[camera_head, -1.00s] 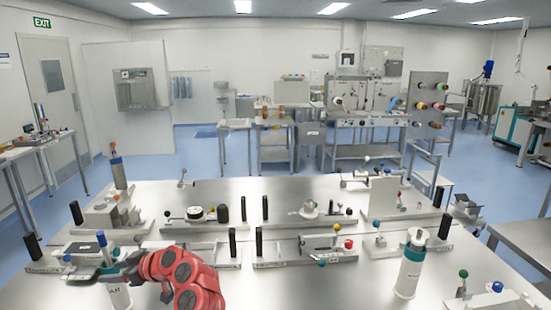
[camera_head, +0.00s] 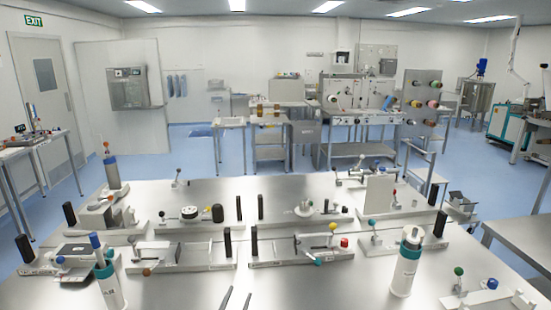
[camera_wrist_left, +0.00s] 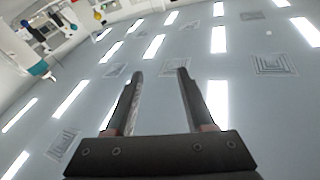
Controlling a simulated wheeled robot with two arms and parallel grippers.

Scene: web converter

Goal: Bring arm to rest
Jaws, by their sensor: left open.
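Only the two dark fingertips of my left gripper (camera_head: 236,299) show at the bottom edge of the head view, a little left of the middle. They are apart, with nothing between them, in front of the steel bench. In the left wrist view both fingers of my left gripper (camera_wrist_left: 160,75) stand apart and empty, with the ceiling and its light strips behind them. My left arm is otherwise out of the head view. My right gripper is in neither view.
The steel bench (camera_head: 199,288) holds several fixtures with black posts and coloured knobs. A white bottle (camera_head: 406,268) stands at the right and another bottle (camera_head: 110,290) at the front left. The bench's front middle is largely bare. Machines (camera_head: 357,120) stand far behind.

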